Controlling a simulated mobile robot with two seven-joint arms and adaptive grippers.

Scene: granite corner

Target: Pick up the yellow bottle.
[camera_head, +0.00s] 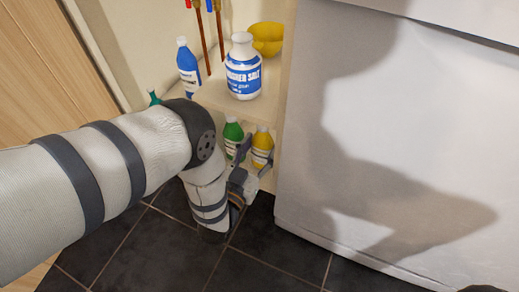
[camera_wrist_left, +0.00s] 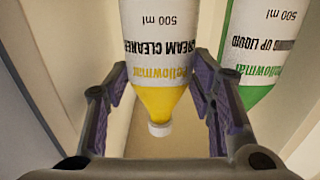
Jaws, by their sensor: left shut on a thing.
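The yellow bottle (camera_head: 262,148) stands on the lower shelf of the narrow cabinet, with a white cap and a white label. My left gripper (camera_head: 256,157) reaches in from the left and is shut on it. In the left wrist view, the yellow bottle (camera_wrist_left: 158,85) appears upside down between the two purple-padded fingers, its cap towards the gripper's palm. The head view shows no clear gap under the bottle; its base is hidden. My right gripper is in neither view.
A green bottle (camera_head: 232,135) stands close on the left, beside one finger. Above, the upper shelf holds a white salt jar (camera_head: 243,70), a blue bottle (camera_head: 188,68) and a yellow bowl (camera_head: 267,39). A white appliance (camera_head: 390,140) bounds the right.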

